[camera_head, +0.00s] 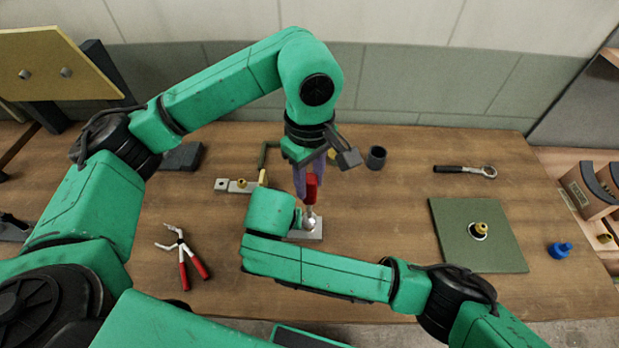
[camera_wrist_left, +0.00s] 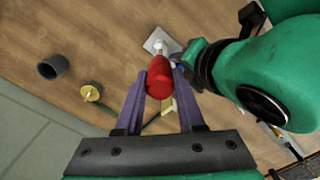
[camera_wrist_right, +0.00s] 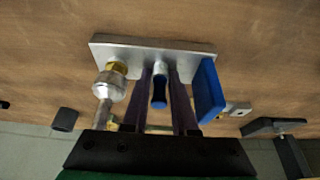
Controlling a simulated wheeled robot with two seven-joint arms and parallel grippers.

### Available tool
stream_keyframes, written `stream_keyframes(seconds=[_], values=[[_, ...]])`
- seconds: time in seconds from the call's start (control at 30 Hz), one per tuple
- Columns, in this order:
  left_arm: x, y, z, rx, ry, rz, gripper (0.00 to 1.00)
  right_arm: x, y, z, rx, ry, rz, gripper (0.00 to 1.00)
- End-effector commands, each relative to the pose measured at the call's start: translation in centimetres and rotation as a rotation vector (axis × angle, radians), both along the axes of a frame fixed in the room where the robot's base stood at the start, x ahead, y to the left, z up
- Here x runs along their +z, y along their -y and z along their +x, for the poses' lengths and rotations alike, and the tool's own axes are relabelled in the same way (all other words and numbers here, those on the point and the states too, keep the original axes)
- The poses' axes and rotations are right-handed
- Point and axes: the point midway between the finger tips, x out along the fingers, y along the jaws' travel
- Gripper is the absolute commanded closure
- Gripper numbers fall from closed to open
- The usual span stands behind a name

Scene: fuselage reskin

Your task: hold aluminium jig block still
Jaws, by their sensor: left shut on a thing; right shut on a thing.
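The aluminium jig block (camera_head: 306,233) lies on the wooden table, partly hidden by my right arm in the head view. In the right wrist view the block (camera_wrist_right: 150,50) shows a brass bushing, a blue side piece and a silver post with a dark blue end. My right gripper (camera_wrist_right: 160,82) is shut around that post. My left gripper (camera_head: 311,184) is shut on a red-handled tool (camera_head: 311,190), upright above the block. The red handle (camera_wrist_left: 160,78) shows between the left fingers. The tool's silver lower end (camera_wrist_right: 106,88) meets the brass bushing.
Red-handled pliers (camera_head: 184,258) lie to the left. A metal bar (camera_head: 225,185) with a brass fitting and a dark cup (camera_head: 376,158) stand behind. A ratchet (camera_head: 465,171), a green panel (camera_head: 495,250) and a blue part (camera_head: 560,250) are to the right. Table between is clear.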

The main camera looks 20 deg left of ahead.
Motion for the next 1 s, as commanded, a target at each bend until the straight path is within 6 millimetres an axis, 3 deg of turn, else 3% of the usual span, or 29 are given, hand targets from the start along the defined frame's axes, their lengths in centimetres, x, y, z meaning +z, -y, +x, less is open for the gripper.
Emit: stream_keyframes(seconds=[1.0], values=[[-1.7,0.0,0.0,-0.018,0.000,0.000,1.00,0.1,0.0,0.0,0.000,0.002,0.001,1.00]])
